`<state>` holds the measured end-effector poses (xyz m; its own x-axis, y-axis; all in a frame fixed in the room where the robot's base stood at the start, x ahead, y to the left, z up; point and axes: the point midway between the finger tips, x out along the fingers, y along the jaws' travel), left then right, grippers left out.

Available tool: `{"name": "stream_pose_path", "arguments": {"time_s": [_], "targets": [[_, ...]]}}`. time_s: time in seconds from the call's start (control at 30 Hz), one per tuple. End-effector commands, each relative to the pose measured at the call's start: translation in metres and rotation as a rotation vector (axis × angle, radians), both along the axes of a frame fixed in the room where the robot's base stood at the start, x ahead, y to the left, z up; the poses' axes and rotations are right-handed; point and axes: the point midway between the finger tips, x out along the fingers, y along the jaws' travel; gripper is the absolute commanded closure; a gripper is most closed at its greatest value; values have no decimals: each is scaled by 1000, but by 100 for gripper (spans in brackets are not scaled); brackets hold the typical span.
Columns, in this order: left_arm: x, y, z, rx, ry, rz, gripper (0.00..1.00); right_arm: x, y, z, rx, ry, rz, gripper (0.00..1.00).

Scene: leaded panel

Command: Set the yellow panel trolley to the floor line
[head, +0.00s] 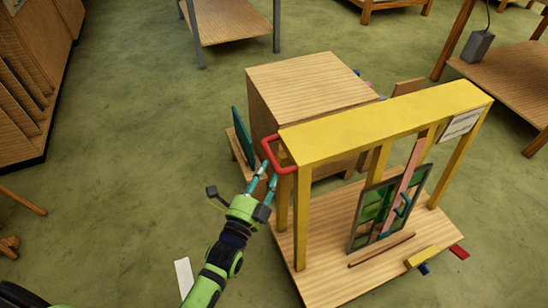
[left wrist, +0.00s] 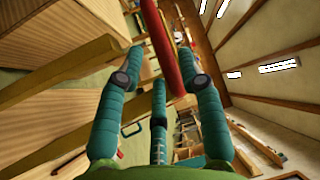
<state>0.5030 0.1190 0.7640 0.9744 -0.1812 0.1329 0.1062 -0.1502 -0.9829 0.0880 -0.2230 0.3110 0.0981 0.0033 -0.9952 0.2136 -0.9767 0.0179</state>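The yellow panel trolley (head: 385,125) stands right of centre in the head view, with a yellow top beam, yellow posts and a wooden deck (head: 330,285). A leaded panel (head: 375,215) with green panes stands upright on it. A red handle (head: 270,155) sticks out at the trolley's left end. My left gripper (head: 262,182) is at this handle. In the left wrist view its teal fingers (left wrist: 165,82) are spread, with the red handle (left wrist: 165,50) between them; contact is unclear. A white strip (head: 184,275) lies on the floor left of my left arm; I cannot tell whether it is the floor line.
A wooden cabinet (head: 310,80) stands close behind the trolley. A bench with a grey box (head: 477,46) is at right, and a rack (head: 30,90) at left. A yellow block (head: 422,257) and a red piece (head: 459,252) show by the deck's right edge. Green floor at left is open.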

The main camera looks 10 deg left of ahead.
Motion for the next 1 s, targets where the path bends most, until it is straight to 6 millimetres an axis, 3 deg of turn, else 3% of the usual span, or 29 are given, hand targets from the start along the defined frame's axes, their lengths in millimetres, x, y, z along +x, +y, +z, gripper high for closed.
{"name": "stream_pose_path", "arguments": {"time_s": [0.1, 0.3, 0.67, 0.77, 1.0], "targets": [[21, -4, 4, -3, -1, 0, 62, -9, 0, 1, -1, 13, 0, 100], [44, -9, 6, -4, 2, -1, 62, -10, -1, 1, -1, 16, 0, 100], [50, -10, 6, -3, 5, -1, 62, -4, 0, 1, -1, 7, 0, 100], [50, -10, 6, -3, 5, -1, 98, -3, 0, 1, 0, 6, -1, 100], [50, -9, 6, -2, 3, -1, 100, -3, 0, 1, 0, 5, -1, 100]]}}
